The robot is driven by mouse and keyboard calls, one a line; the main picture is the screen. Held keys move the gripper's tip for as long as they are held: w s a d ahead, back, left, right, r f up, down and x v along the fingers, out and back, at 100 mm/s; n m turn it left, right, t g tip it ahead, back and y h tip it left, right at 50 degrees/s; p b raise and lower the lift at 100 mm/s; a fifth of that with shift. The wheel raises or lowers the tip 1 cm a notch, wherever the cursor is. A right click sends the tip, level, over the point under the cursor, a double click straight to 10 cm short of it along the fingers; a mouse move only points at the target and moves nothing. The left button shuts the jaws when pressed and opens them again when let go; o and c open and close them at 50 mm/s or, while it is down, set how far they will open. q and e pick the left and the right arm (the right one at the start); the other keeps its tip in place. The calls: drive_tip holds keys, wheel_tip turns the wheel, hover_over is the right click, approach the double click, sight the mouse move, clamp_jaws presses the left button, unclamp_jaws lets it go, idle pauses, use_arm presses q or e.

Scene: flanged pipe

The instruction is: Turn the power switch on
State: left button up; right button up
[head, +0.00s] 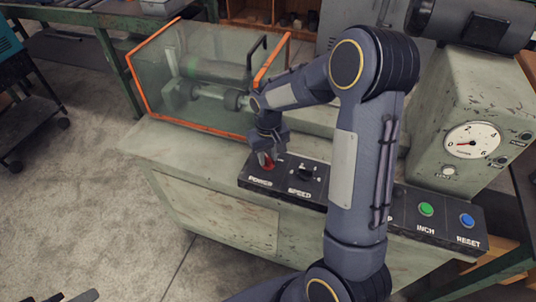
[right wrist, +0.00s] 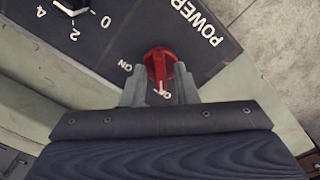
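The red power switch (head: 266,160) is a rotary knob on the black control panel (head: 252,183), beside the POWER label. In the right wrist view the red knob (right wrist: 160,62) has its white-marked end toward the lower label, which looks like OFF; the ON label lies to its left. My right gripper (head: 266,151) is over the knob. In the right wrist view its two fingers (right wrist: 160,86) stand on either side of the knob's lower part, with small gaps visible, so it looks open. Dark shapes at the bottom left of the head view may be my left gripper (head: 64,297).
A speed dial (head: 305,174) sits right beside the power knob. Green (head: 426,209) and blue (head: 467,220) buttons are farther right, under a gauge (head: 472,140). An orange-framed clear guard (head: 190,75) stands behind the panel. Open floor lies at the left.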

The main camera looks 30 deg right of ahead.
clamp_jaws()
drive_tip(key=shift+m, duration=0.4)
drive_tip(key=m+b, duration=0.1)
drive_tip(key=m, duration=0.6)
drive_tip(key=m+p, duration=0.1)
drive_tip(key=m, duration=0.4)
drive_tip(key=shift+r, duration=0.1)
drive_tip(key=m+p, duration=0.2)
drive_tip(key=m, duration=0.2)
drive_tip(key=shift+m, duration=0.7)
